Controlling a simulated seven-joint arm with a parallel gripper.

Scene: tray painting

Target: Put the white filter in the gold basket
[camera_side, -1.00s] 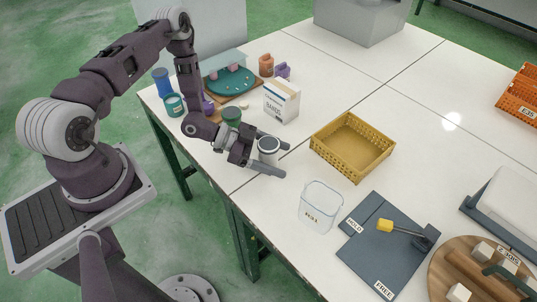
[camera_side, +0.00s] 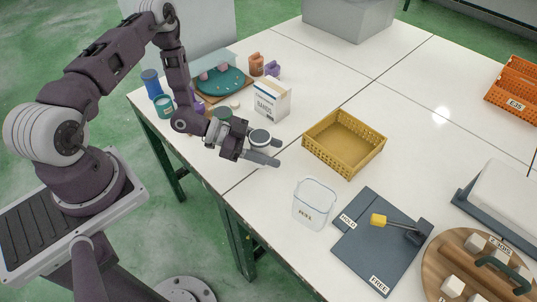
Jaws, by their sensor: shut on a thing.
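The white filter (camera_side: 260,136), a short pale cylinder with a dark ring near its top, is between the fingers of my gripper (camera_side: 264,148). My gripper is shut on it, and the filter looks upright. The near finger hides its lower part, so I cannot tell whether it touches the table. The gold basket (camera_side: 344,162), an open rectangular box with perforated walls, stands to the right of my gripper, apart from it. It looks empty.
A white carton (camera_side: 273,99) stands just behind my gripper. A clear labelled container (camera_side: 314,204) stands in front of the basket, near the table edge. A dark folding board (camera_side: 378,250) lies to the right. The table between gripper and basket is clear.

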